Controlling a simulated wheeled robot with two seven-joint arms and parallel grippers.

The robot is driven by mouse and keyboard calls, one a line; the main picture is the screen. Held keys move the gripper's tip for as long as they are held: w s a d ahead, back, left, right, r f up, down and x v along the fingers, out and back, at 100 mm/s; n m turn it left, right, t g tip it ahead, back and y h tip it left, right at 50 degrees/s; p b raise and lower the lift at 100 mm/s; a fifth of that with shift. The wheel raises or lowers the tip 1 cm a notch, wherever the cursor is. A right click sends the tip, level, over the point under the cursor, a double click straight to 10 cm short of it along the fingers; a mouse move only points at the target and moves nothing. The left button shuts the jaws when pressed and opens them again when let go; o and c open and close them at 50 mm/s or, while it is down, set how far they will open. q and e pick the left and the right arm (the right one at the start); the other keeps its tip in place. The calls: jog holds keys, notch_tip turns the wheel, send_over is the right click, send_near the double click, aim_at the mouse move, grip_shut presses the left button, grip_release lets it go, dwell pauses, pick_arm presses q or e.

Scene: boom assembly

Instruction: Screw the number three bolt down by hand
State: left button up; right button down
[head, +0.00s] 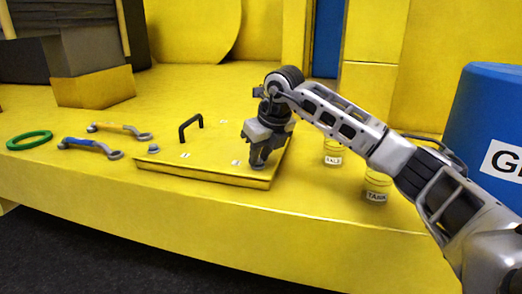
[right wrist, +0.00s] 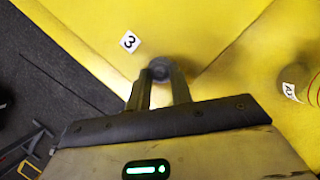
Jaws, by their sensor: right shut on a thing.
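The number three bolt (right wrist: 160,67) is a round grey bolt near the corner of the yellow cover plate, beside a white "3" label (right wrist: 129,41) in the right wrist view. My right gripper (right wrist: 161,76) points down and is shut on the bolt, with a fingertip on each side of it. In the head view my right gripper (head: 258,163) is at the right front corner of the cover plate (head: 205,172) and hides most of the bolt. My left gripper is not in view.
Two wrenches (head: 90,147) and a green ring (head: 29,140) lie left. Small labelled yellow cans (head: 376,188) and a blue barrel (head: 490,125) stand right.

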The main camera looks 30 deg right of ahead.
jog(key=m, duration=0.2)
jog(key=m+h, duration=0.1)
jog(key=m, duration=0.1)
jog(key=shift+a+r+h, duration=0.15)
jog(key=shift+h, duration=0.15)
jog(key=shift+w+m, duration=0.1)
jog(key=shift+m, duration=0.2)
jog(key=c, duration=1.2)
grip_release()
jog(key=shift+c, duration=0.2)
jog(key=v, duration=1.6)
jog(key=shift+w+a, duration=0.15)
